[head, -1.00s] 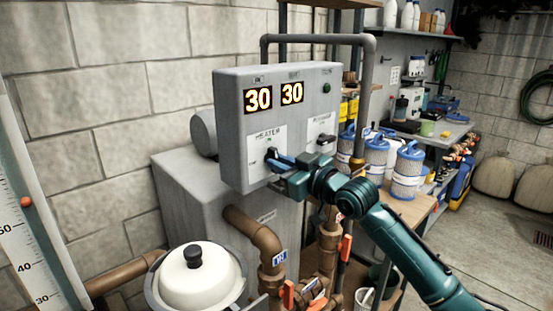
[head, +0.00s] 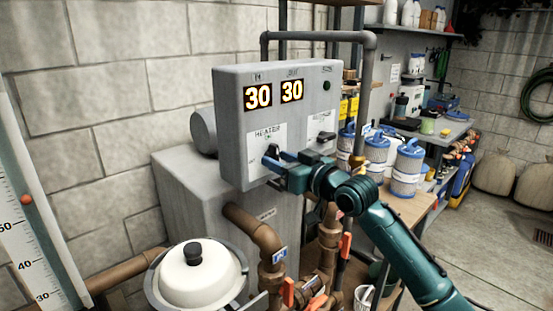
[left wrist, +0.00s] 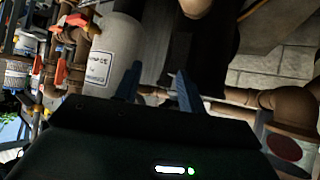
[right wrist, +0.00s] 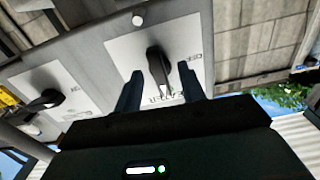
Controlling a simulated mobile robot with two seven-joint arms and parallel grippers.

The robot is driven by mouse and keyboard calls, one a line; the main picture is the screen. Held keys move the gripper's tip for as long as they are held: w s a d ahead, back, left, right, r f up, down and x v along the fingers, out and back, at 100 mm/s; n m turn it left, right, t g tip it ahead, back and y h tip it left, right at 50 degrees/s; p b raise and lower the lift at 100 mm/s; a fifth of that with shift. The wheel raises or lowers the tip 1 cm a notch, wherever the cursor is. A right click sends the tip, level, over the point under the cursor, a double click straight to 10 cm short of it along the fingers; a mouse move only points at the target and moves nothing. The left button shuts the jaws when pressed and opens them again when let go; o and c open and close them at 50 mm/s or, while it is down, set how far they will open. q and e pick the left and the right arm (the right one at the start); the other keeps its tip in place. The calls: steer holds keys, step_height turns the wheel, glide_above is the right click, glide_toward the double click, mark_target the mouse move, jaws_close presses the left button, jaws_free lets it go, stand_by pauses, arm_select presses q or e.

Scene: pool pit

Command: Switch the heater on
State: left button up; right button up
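The heater's grey control box (head: 230,115) stands by the wall, with two lit displays reading 30. A dark lever knob (head: 272,149) sits on its white heater label (head: 256,140). My right gripper (head: 276,165) is at this knob, partly covering it. In the right wrist view the knob (right wrist: 157,68) stands between and just ahead of the open fingers (right wrist: 161,88). There it shows a gap to each finger; whether it touches either is unclear. My left gripper (left wrist: 156,85) is open and empty in the left wrist view, and outside the head view.
A second dark knob (head: 320,137) is on the box to the right; it also shows in the right wrist view (right wrist: 42,101). Brown pipes (head: 262,243) and a white domed lid (head: 195,270) stand below. Blue-and-white filter cartridges (head: 407,165) stand behind my right arm.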

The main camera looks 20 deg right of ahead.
steer(key=v, duration=0.7)
stand_by(0.5)
